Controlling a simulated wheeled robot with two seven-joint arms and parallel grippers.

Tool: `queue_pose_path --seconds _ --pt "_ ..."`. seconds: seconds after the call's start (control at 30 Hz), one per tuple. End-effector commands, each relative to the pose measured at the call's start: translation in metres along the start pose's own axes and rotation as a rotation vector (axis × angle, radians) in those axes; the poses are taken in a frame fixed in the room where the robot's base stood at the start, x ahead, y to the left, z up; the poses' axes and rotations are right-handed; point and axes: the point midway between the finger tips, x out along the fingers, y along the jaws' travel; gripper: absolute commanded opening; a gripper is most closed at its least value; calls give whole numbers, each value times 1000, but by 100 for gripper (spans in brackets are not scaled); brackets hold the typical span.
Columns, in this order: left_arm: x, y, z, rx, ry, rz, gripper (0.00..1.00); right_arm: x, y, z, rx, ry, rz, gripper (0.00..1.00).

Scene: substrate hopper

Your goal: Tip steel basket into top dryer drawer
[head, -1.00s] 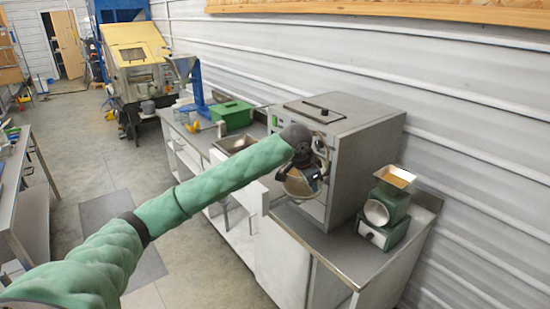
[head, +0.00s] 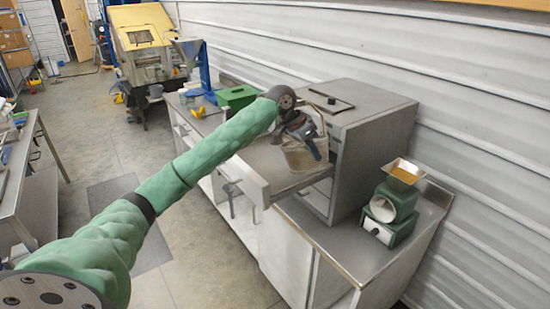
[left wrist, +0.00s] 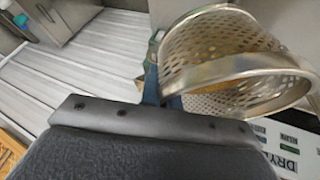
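The steel basket (head: 301,158) is at the dryer (head: 365,140), above the inner part of the pulled-out top drawer (head: 262,162). In the head view its wall shows below my left gripper (head: 306,138), and a hoop stands up behind. In the left wrist view the perforated basket (left wrist: 225,65) looks tilted, with its shiny rim towards the camera. My left gripper is shut on the basket near its rim; the exact contact is partly hidden. I cannot tell whether the basket touches the drawer. The visible drawer floor looks bare. My right gripper is not in view.
A green grinder-like machine (head: 392,205) with a tray on top stands right of the dryer on the steel counter (head: 330,240). A green box (head: 237,97) lies further back. The floor aisle (head: 200,250) is clear. A workbench (head: 25,170) stands at the left.

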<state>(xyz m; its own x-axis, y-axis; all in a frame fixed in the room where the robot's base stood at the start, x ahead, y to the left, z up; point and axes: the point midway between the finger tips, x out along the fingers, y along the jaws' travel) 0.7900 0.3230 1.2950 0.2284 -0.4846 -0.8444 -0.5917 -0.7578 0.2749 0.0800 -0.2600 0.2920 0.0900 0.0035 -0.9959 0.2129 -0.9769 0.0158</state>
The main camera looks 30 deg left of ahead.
Motion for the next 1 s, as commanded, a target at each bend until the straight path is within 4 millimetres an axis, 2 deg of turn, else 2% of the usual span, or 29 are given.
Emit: queue_pose_path --seconds 0.37,0.6,0.83,1.0 --pt "-40 -5 -18 -141 95 313 0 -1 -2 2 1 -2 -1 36" --pt "-61 -23 -21 -246 161 541 0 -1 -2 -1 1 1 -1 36" --pt "-73 -46 -20 -337 222 748 0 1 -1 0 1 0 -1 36" --pt "-74 -66 -15 -396 260 878 0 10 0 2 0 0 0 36"
